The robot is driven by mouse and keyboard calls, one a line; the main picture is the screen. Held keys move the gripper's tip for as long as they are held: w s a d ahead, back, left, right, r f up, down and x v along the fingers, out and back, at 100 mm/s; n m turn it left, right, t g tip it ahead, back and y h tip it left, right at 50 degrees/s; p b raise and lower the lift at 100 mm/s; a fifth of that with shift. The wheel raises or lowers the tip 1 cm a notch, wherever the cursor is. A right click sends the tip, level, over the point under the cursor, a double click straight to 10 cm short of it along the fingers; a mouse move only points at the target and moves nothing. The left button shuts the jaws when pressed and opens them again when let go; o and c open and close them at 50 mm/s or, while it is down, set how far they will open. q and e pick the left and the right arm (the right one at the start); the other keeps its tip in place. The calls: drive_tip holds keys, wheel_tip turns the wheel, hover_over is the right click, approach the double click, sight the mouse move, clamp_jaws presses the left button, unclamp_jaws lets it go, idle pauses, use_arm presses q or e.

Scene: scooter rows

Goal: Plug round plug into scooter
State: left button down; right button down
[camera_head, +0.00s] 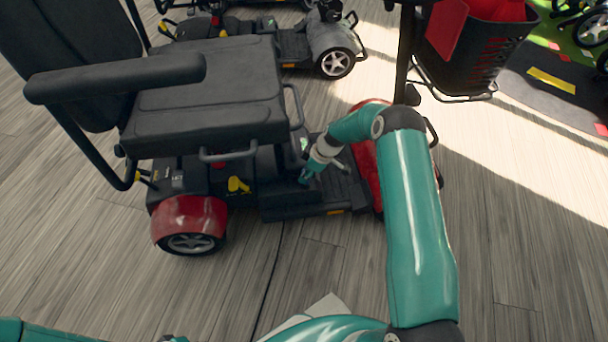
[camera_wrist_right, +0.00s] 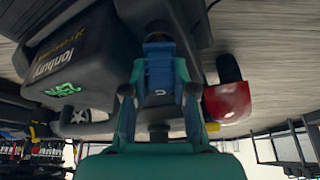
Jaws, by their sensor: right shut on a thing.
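The near scooter (camera_head: 205,115) has a black seat, a dark body and red fenders. It stands side-on in the head view. My right gripper (camera_head: 307,175) is low at the scooter's middle, beside the dark box under the seat's front edge. In the right wrist view, my right gripper (camera_wrist_right: 160,85) is shut on a blue piece with a dark end, which seems to be the round plug (camera_wrist_right: 159,72). Its far end is close to dark scooter parts; I cannot tell whether it touches or is inserted. The socket is hidden. A small part at the bottom edge may be my left gripper (camera_head: 172,338).
A dark box with lettering (camera_wrist_right: 65,65) and a red fender (camera_wrist_right: 228,102) flank the right gripper in the wrist view. A thin dark line, perhaps a cable (camera_head: 268,285), runs over the plank floor.

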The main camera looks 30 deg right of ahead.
drive_tip(key=shift+f+b, duration=0.4)
drive_tip(key=shift+f, duration=0.1)
drive_tip(key=c, duration=0.9)
unclamp_jaws()
drive_tip(key=shift+o, duration=0.2)
drive_tip(key=shift+s+d+r, duration=0.1)
drive_tip(key=shift+d+r, duration=0.1)
drive_tip(key=shift+r, duration=0.4)
drive_tip(key=v, duration=1)
drive_tip(key=shift+s+r, duration=0.2)
drive_tip(key=shift+r, duration=0.05)
